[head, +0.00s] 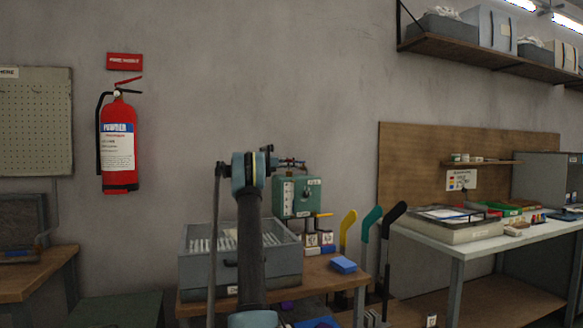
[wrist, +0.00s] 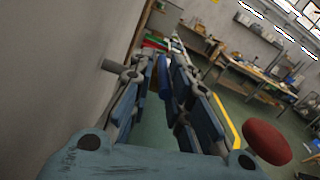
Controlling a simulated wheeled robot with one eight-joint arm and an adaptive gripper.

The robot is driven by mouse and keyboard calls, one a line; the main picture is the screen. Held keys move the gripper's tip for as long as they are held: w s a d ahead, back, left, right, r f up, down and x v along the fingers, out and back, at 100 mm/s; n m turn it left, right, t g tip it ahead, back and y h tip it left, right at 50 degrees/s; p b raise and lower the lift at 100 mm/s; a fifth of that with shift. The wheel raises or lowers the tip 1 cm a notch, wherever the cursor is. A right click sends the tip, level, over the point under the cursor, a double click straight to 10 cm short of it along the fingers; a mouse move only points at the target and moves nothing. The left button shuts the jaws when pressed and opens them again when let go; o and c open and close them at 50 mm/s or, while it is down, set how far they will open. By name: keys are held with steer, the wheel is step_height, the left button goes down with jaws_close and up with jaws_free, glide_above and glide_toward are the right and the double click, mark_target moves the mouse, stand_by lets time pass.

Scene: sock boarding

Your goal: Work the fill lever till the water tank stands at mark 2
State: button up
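A green box-shaped unit (head: 310,188) stands at the back of the small wooden table in the head view, with a pale upright gauge (head: 288,198) on its front. The gauge level and marks are too small to read. My gripper (head: 292,163) is at the unit's top edge, partly hidden behind my wrist. In the wrist view my gripper's fingers (wrist: 168,80) stand apart with nothing seen between them. A red rounded knob (wrist: 268,142) is beside the right finger, outside the grip; I cannot tell for sure whether it is the fill lever's end.
A grey bin (head: 205,268) stands left of the unit, behind my arm. A yellow-handled tap (head: 321,215), small boxes (head: 318,242) and a blue block (head: 343,264) are to the right. Tall yellow, teal and black handles (head: 371,222) rise beyond the table's right edge.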

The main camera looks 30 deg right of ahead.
steer(key=shift+a, duration=0.15)
steer(key=w+a, duration=0.1)
steer(key=a, duration=1)
steer(key=shift+w+a, duration=0.35)
